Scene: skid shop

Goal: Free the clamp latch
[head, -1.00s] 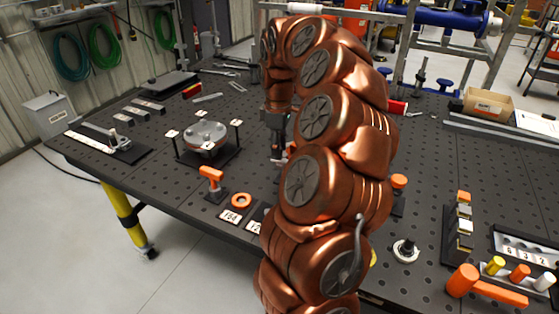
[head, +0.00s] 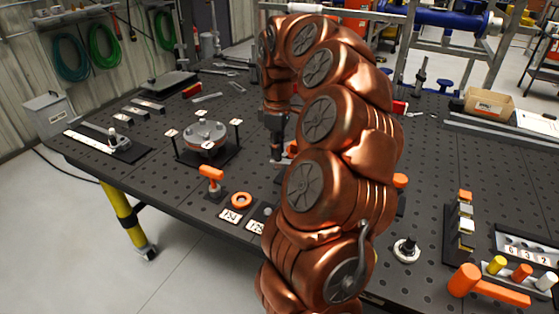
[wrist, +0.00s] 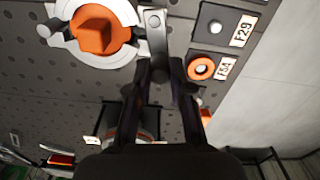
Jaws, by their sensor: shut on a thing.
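The clamp (wrist: 128,55) is a pale metal ring around an orange part (wrist: 100,30), at the upper left of the wrist view. Its latch (wrist: 156,35) is a flat metal bar with a round pin, at the ring's right side. My gripper (wrist: 165,72) is shut on the lower end of the latch, and the fingertips hide that end. In the head view, my gripper (head: 277,150) is low over the table's middle, and a little of the orange part (head: 292,148) shows beside it. My arm hides most of the clamp there.
An orange ring (head: 241,201) and an orange T-handle (head: 210,178) stand near the table's front edge, left of my arm. An orange hammer-like tool (head: 485,285) lies at the right.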

